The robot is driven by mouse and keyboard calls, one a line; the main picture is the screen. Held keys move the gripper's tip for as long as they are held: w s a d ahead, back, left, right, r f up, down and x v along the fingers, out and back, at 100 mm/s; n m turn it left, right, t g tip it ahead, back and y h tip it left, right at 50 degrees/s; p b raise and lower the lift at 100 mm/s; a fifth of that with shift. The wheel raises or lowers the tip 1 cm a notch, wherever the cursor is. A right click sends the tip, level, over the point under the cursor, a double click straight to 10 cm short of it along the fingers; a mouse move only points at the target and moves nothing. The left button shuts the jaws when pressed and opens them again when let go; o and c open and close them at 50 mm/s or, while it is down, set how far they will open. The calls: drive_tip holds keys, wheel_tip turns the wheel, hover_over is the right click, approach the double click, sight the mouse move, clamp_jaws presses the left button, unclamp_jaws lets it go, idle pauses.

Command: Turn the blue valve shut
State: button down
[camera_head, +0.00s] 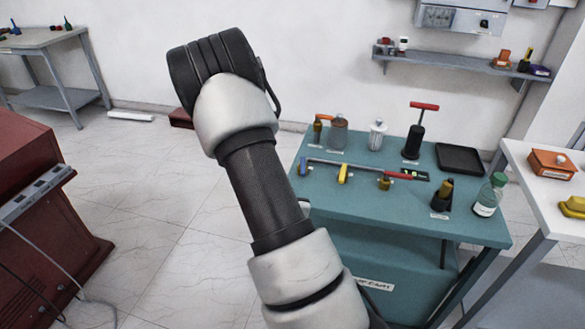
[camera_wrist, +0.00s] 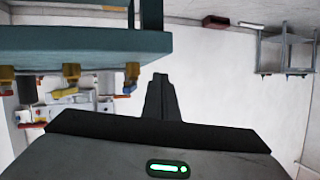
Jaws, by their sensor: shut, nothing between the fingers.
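The blue valve has a small blue handle (camera_head: 303,167) at the left end of a grey pipe on the teal cart (camera_head: 430,212). In the wrist view, which looks upside down, its blue handle (camera_wrist: 129,89) hangs below a brass body, left of my fingertips. A yellow-handled valve (camera_head: 343,173) sits mid-pipe and a red-handled valve (camera_head: 397,176) sits at the right end. In the wrist view my gripper (camera_wrist: 160,77) is shut and empty, apart from the blue handle. In the head view my arm rises left of the cart, and the fingers are hidden.
Jars, a red-handled pump (camera_head: 414,135), a black tray (camera_head: 459,158) and a green-capped bottle (camera_head: 489,195) stand on the cart around the pipe. A white table (camera_head: 540,195) is at right, a red cabinet (camera_head: 45,205) at left. The floor between is mostly clear.

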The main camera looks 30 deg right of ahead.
drive_tip(key=w+a+n+g+y+p, duration=0.1)
drive_tip(key=w+a+g+y, duration=0.2)
drive_tip(key=w+a+g, duration=0.35)
drive_tip(key=g+h+p, duration=0.2)
drive_tip(key=g+h, duration=0.1)
drive_tip(key=g, duration=0.2)
approach(303, 167)
drive_tip(key=w+a+r, duration=0.2)
drive_tip(key=w+a, duration=0.1)
drive_tip(key=a, duration=0.4)
drive_tip(key=shift+m, duration=0.3)
drive_tip(key=x, duration=0.4)
drive_tip(key=s+d+x, duration=0.1)
drive_tip(key=x, duration=0.3)
drive_tip(key=r+x, duration=0.1)
drive_tip(key=x, duration=0.2)
drive_tip(key=shift+s+d+f, duration=0.2)
drive_tip(key=shift+s+d, duration=0.05)
drive_tip(key=shift+d, duration=0.35)
drive_tip(key=shift+s+d, duration=0.25)
drive_tip(key=shift+d, duration=0.1)
drive_tip(key=shift+f+t+b, duration=0.1)
drive_tip(key=shift+t+b, duration=0.15)
drive_tip(key=shift+b, duration=0.2)
